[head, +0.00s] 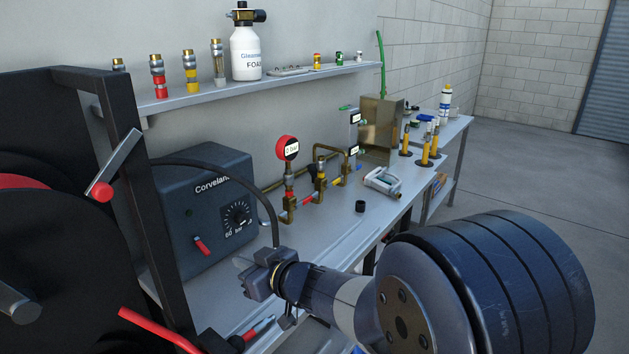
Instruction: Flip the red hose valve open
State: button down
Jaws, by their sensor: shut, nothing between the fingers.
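A red lever-like bar (158,330) shows at the lower left, beside the black reel. A small red lever (202,246) sits on the front of the dark pump box (203,210). A red-and-grey fitting (257,331) lies at the bench's near edge, partly cut off. I cannot tell which of these is the red hose valve, or whether it is open. My gripper (256,281) is shut and empty, in front of the bench and right of the pump box. It is apart from the red bar and hides part of the bench.
Brass pipework with a red gauge (287,148) stands on the bench (340,225). A shelf (190,95) holds fittings and a foam bottle (245,52). Open floor (545,165) lies right.

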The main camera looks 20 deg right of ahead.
aim_at(305, 202)
jog(key=i+l, duration=0.2)
jog(key=l, duration=0.2)
jog(key=i+l, duration=0.2)
jog(key=l, duration=0.2)
jog(key=i+l, duration=0.25)
jog(key=l, duration=0.15)
jog(key=i+l, duration=0.2)
jog(key=l, duration=0.15)
